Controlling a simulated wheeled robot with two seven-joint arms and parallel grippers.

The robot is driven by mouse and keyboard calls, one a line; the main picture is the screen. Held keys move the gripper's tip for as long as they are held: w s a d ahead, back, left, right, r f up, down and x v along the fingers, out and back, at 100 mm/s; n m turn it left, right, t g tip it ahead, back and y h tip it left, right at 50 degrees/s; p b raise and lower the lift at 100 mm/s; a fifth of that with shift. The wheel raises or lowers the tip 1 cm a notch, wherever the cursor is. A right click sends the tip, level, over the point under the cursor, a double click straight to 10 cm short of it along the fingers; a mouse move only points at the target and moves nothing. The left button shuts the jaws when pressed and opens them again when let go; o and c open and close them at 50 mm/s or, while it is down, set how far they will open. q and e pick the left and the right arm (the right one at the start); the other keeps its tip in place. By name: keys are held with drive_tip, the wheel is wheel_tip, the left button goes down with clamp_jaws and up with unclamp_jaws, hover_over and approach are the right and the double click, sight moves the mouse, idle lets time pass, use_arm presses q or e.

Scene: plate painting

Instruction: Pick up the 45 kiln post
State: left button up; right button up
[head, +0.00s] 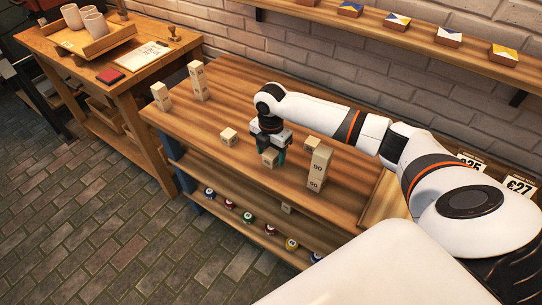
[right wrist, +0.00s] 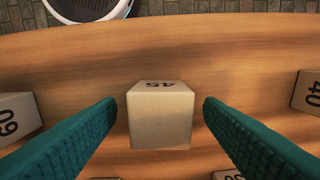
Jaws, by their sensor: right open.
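The 45 kiln post (right wrist: 160,118) is a pale tan block standing on the wooden bench, with its number on the side at the top of the right wrist view. The teal fingers of my right gripper (right wrist: 160,104) are open on either side of it, with a gap showing at each side. In the head view my right gripper (head: 270,149) points down at the bench, and the post (head: 269,159) shows between its fingers, partly hidden by them. My left gripper is not in view.
A post marked 40 (right wrist: 308,92) and another numbered post (right wrist: 14,116) flank it. In the head view a tall post marked 90 (head: 318,166) stands close right and a small block (head: 229,137) left. Farther left are stacked posts (head: 198,80). Bare bench (head: 180,118) lies between.

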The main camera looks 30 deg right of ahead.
drive_tip(key=shift+f, duration=0.9)
drive_tip(key=shift+c, duration=0.3)
